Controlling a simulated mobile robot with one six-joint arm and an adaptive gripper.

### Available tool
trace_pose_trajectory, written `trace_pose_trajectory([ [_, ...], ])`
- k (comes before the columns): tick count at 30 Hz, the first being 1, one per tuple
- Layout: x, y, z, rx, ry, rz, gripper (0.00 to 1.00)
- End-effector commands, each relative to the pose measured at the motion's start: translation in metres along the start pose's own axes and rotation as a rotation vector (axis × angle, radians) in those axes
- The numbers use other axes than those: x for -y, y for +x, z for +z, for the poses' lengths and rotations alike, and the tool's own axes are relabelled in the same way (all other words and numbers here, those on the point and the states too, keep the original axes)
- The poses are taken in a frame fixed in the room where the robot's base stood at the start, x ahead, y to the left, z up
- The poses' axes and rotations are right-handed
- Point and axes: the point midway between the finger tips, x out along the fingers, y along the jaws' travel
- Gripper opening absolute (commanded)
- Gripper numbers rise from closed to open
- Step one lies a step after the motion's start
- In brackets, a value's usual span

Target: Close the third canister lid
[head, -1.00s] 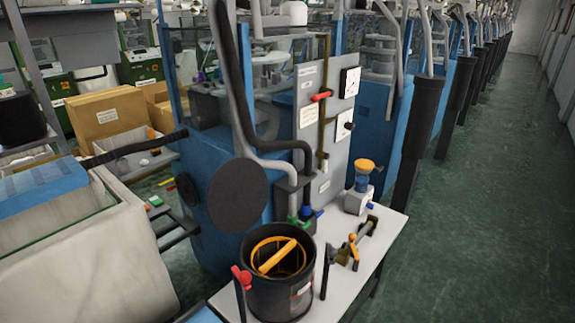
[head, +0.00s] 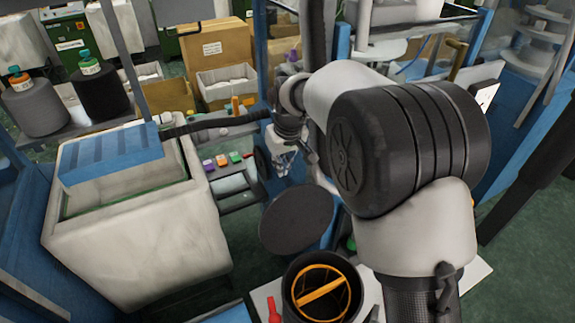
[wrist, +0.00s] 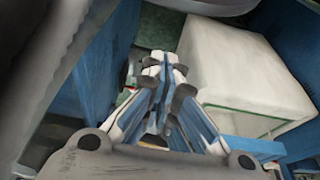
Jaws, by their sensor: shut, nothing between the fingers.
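A black open canister (head: 288,291) stands at the bottom of the head view, with an orange ring and crossbar (head: 323,290) inside its mouth. A dark round disc (head: 297,218), which looks like its lid, stands tilted up behind the canister's mouth; whether it is joined to the canister cannot be told. My gripper (head: 284,168) is beyond the disc, above it in the picture, shut and empty, apart from disc and canister. In the wrist view, the closed fingers (wrist: 163,66) fill the middle, and no canister or lid can be made out there.
A large whitish bin (head: 130,240) with a blue cover (head: 110,158) stands at left; it also shows in the wrist view (wrist: 240,65). A shelf with coloured buttons (head: 222,160) lies between bin and disc. A red handle (head: 273,310) stands beside the canister.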

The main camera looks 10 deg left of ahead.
Motion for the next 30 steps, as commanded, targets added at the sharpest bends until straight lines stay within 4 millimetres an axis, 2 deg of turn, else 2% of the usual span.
trace_pose_trajectory([
  [5,0.001,0.023,0.0,0.003,-0.003,-0.002,0.0],
  [17,0.001,0.106,0.002,0.002,-0.002,-0.001,0.0],
  [18,0.001,0.098,0.008,0.0,-0.001,-0.001,0.0],
  [24,0.0,0.09,0.03,0.001,0.0,-0.001,0.0],
  [30,0.0,0.087,0.037,0.0,-0.001,-0.001,0.0],
])
